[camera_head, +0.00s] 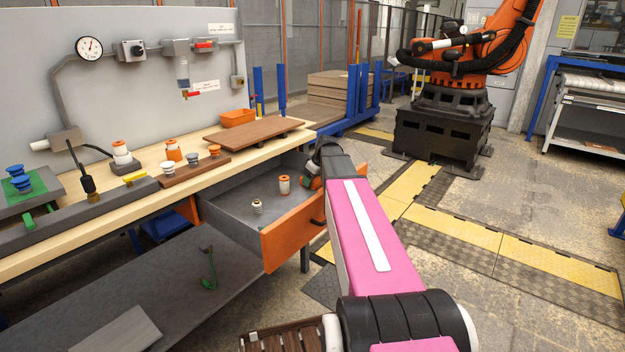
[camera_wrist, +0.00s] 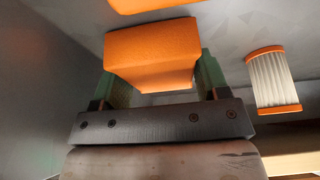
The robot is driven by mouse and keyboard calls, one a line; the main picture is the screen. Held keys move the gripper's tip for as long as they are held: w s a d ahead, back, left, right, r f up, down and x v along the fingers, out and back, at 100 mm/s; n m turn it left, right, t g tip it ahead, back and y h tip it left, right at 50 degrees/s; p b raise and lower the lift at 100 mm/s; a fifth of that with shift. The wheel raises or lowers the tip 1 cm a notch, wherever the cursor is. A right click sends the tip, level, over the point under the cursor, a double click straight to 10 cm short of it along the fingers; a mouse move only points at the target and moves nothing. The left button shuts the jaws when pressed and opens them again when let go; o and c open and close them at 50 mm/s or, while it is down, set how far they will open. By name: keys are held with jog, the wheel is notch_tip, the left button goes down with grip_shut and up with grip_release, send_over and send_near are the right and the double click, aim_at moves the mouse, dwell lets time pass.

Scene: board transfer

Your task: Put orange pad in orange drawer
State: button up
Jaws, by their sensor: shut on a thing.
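The orange drawer (camera_head: 283,243) is pulled open below the bench top, with a grey inside. My gripper (camera_head: 311,182) is low at the drawer's far right end, partly hidden by my pink arm. In the wrist view, the green fingers of my gripper (camera_wrist: 155,80) are shut on the orange pad (camera_wrist: 150,50), a block gripped from both sides. A grey surface lies behind the pad; I cannot tell whether they touch. A pleated white filter with orange caps stands in the drawer (camera_head: 284,185) and shows right of the pad in the wrist view (camera_wrist: 273,80).
A small pale and dark part (camera_head: 258,207) also stands in the drawer. Above it, the bench holds a brown board (camera_head: 250,133), an orange bin (camera_head: 237,118) and a wooden holder with several parts (camera_head: 190,172). Another orange edge (camera_wrist: 150,4) crosses the top of the wrist view.

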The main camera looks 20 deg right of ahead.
jog(key=o, duration=0.9)
jog(key=shift+f, duration=0.1)
jog(key=v, duration=1.2)
